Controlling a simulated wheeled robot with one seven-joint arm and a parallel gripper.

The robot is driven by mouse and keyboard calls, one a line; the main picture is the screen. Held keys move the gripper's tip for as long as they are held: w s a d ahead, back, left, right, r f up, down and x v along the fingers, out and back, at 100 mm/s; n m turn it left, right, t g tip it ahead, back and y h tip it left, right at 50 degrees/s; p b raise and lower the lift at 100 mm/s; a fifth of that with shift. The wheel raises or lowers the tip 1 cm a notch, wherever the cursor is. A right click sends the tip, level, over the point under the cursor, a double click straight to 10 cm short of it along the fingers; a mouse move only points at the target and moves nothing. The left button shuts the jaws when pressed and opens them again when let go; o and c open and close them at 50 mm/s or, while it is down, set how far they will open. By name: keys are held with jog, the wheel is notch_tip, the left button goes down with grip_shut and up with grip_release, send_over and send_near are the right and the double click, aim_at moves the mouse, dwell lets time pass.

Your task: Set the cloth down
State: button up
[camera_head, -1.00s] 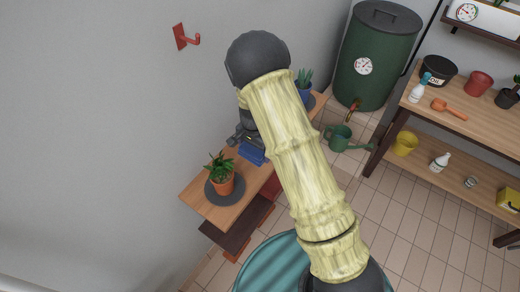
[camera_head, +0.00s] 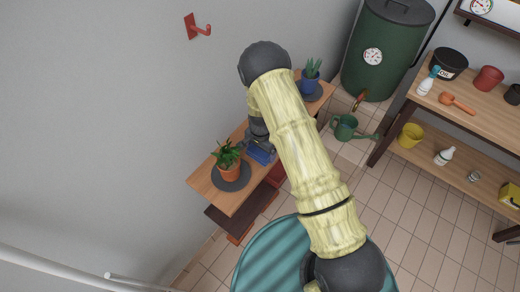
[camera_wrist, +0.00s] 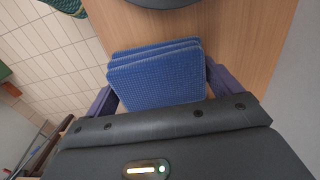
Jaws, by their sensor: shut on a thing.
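The cloth (camera_wrist: 158,75) is a folded blue textured pad. In the wrist view it lies between the two purple-grey fingers of my gripper (camera_wrist: 160,88), which is shut on it. The cloth is over the wooden shelf top (camera_wrist: 245,45), near its edge; I cannot tell whether it touches the wood. In the head view the cloth (camera_head: 262,153) shows as a small blue patch between the two potted plants, and my arm hides part of my gripper (camera_head: 258,148).
A potted plant (camera_head: 229,160) on a dark round mat stands left of the cloth. Another plant in a blue pot (camera_head: 309,79) stands at the shelf's far end. A green watering can (camera_head: 346,128) is on the tiled floor. A red hook (camera_head: 197,27) is on the wall.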

jog(key=shift+f, duration=0.2)
jog(key=shift+s, duration=0.15)
jog(key=shift+f, duration=0.15)
jog(key=o, duration=0.8)
jog(key=shift+c, duration=0.2)
notch_tip(320, 180, up, 12)
jog(key=b, duration=0.4)
jog(key=shift+r, duration=0.2)
